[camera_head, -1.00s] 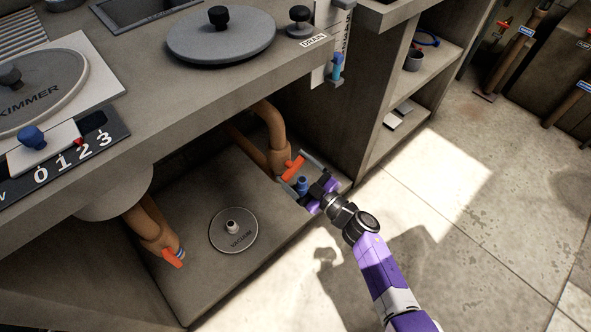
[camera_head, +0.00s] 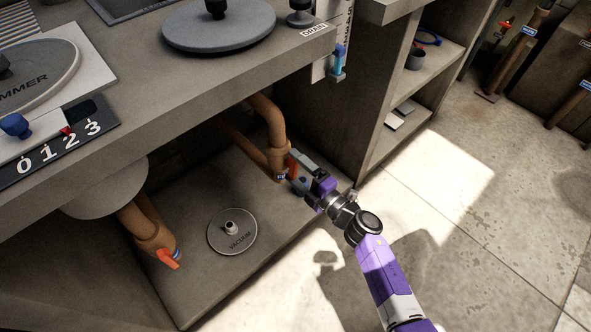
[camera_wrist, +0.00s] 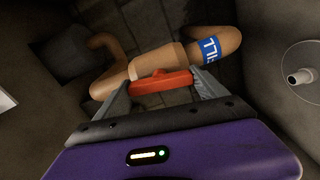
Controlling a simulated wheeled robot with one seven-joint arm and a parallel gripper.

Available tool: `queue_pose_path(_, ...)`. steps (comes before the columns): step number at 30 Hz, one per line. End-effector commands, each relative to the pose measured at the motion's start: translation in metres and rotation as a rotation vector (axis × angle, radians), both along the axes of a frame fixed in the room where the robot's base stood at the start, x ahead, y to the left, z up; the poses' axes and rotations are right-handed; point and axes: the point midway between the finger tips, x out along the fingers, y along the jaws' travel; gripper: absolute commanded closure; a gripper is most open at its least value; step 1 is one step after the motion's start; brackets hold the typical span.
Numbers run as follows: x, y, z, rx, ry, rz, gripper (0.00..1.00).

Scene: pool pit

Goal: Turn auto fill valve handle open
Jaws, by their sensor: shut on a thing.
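The red valve handle (camera_head: 292,168) is on the brown pipe (camera_head: 271,125) inside the lower cabinet opening. My gripper (camera_head: 299,172) is at the handle, its fingers on either side of it. In the wrist view the handle (camera_wrist: 160,83) spans between the two grey fingers, and my gripper is shut on it. A blue label (camera_wrist: 225,46) is on the pipe beside the handle, and only its letters "ILL" read clearly, upside down. In the head view the fingers partly cover the handle and the lower pipe.
A second pipe with an orange-red handle (camera_head: 168,258) stands at the left. A round vacuum cover (camera_head: 232,233) lies on the cabinet floor between them. The counter (camera_head: 200,90) overhangs the opening. Shelves (camera_head: 415,78) stand to the right, with clear floor in front.

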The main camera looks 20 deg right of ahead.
Motion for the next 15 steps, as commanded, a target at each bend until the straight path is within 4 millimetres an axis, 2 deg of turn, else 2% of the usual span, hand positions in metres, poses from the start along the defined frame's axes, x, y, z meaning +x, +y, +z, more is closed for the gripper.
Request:
queue_pose_path(6,-0.0003,0.0004,-0.0014,-0.104,-0.033,0.0,0.59)
queue_pose_path(15,-0.0005,0.0005,-0.0012,-0.164,-0.051,0.001,0.59)
